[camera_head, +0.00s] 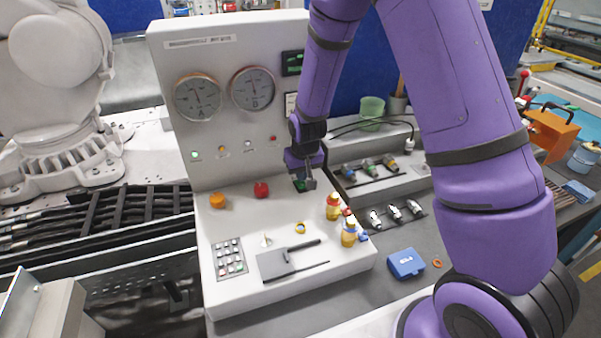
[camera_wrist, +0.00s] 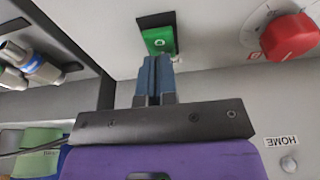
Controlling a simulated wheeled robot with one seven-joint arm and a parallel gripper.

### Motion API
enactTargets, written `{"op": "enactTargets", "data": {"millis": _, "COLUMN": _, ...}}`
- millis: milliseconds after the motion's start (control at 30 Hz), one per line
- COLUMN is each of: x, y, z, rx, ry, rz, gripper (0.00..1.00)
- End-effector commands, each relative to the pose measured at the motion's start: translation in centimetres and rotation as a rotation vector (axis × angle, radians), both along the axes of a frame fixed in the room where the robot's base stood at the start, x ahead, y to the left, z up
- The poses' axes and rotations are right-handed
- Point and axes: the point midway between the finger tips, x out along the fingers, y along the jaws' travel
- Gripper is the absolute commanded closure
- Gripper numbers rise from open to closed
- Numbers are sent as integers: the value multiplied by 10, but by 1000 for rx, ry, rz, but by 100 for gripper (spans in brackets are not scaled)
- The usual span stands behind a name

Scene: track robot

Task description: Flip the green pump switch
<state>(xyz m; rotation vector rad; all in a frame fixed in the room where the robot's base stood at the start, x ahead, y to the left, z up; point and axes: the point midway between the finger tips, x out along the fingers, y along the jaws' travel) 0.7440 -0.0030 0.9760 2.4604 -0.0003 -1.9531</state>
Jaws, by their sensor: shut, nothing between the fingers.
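The green pump switch (camera_wrist: 159,40) sits in a dark frame on the light grey console panel in the wrist view. In the head view the green switch (camera_head: 299,185) is partly hidden behind my gripper. My gripper (camera_wrist: 156,60) is shut and empty, its blue fingers together. The fingertips are right at the lower edge of the green switch in the wrist view; I cannot tell whether they touch it. In the head view my gripper (camera_head: 308,183) points down at the console's right part.
Yellow-red figures (camera_head: 333,206) stand on the console's right edge. A blue box (camera_head: 405,263) lies beyond.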

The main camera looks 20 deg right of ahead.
Motion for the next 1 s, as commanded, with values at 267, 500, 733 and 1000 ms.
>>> {"op": "enactTargets", "data": {"millis": 267, "x": 0, "y": 0, "z": 0, "rx": 0, "ry": 0, "rz": 0, "gripper": 100}}
{"op": "enactTargets", "data": {"millis": 500, "x": 6, "y": -3, "z": 18, "rx": 0, "ry": -4, "rz": -1, "gripper": 100}}
{"op": "enactTargets", "data": {"millis": 733, "x": 10, "y": -6, "z": 62, "rx": 1, "ry": -5, "rz": -1, "gripper": 100}}
{"op": "enactTargets", "data": {"millis": 1000, "x": 5, "y": -7, "z": 112, "rx": 0, "ry": -3, "rz": -1, "gripper": 100}}
